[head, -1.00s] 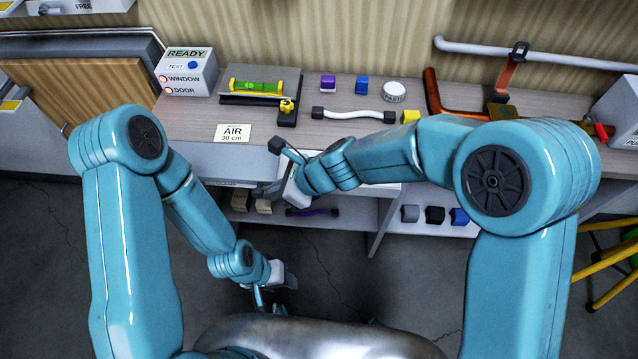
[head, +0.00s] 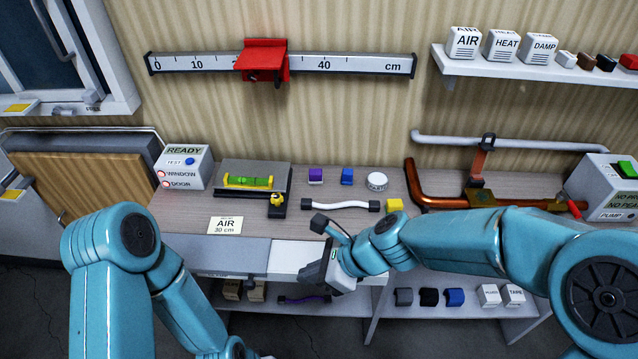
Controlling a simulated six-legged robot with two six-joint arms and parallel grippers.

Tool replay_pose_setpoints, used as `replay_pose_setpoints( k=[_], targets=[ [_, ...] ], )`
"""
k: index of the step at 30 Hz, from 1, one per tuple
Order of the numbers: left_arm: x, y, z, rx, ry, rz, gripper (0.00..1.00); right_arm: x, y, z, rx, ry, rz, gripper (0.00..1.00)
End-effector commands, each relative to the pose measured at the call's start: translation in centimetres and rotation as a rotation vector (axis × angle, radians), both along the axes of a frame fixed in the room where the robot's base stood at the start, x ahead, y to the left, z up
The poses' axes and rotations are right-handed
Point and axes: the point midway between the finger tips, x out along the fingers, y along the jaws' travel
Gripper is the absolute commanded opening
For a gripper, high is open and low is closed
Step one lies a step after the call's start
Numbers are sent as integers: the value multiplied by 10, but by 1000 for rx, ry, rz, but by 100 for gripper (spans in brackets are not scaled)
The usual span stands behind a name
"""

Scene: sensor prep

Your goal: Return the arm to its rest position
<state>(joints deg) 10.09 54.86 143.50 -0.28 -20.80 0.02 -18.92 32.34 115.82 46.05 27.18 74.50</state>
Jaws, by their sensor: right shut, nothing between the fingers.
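My right arm (head: 455,240) reaches in from the right, in front of the workbench. My right gripper (head: 318,272) is shut and empty, in front of the bench's front edge by a white drawer front or panel (head: 287,258). Its fingertips are partly hidden by its own body and touch nothing that I can make out. My left arm (head: 125,250) hangs down at the lower left. The left gripper is below the picture's edge.
The bench top (head: 330,225) holds a level (head: 247,182), a white hose (head: 340,204), small blocks, an AIR card (head: 225,225) and a READY box (head: 184,166). A copper pipe (head: 440,202) and pump box (head: 608,188) stand at right. A shelf (head: 445,312) lies below.

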Motion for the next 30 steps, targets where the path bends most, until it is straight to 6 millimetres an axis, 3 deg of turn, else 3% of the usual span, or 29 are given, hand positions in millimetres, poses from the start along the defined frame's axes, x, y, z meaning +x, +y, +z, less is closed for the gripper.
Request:
replay_pose_setpoints(
  k=[3,5,8,13,15,17,20,24,30],
  targets=[
    [0,0,0,0,0,0,46,3,-7,-4,-1,10,-18,0],
    [0,0,0,0,0,0,46,7,-20,-18,-7,43,-51,0],
    [0,0,0,0,0,0,46,-6,-52,-67,-43,165,-98,0],
    [0,0,0,0,0,0,46,-77,-121,-170,-213,225,50,0],
    [0,0,0,0,0,0,46,-117,-147,-206,-279,142,252,0],
    [0,0,0,0,0,0,46,-150,-163,-229,-312,7,492,0],
    [0,0,0,0,0,0,46,-170,-169,-241,-331,-273,853,0],
    [0,0,0,0,0,0,46,-157,-167,-241,-374,-606,1169,0],
    [0,0,0,0,0,0,46,-145,-168,-241,-410,-743,1299,0]
  ],
)
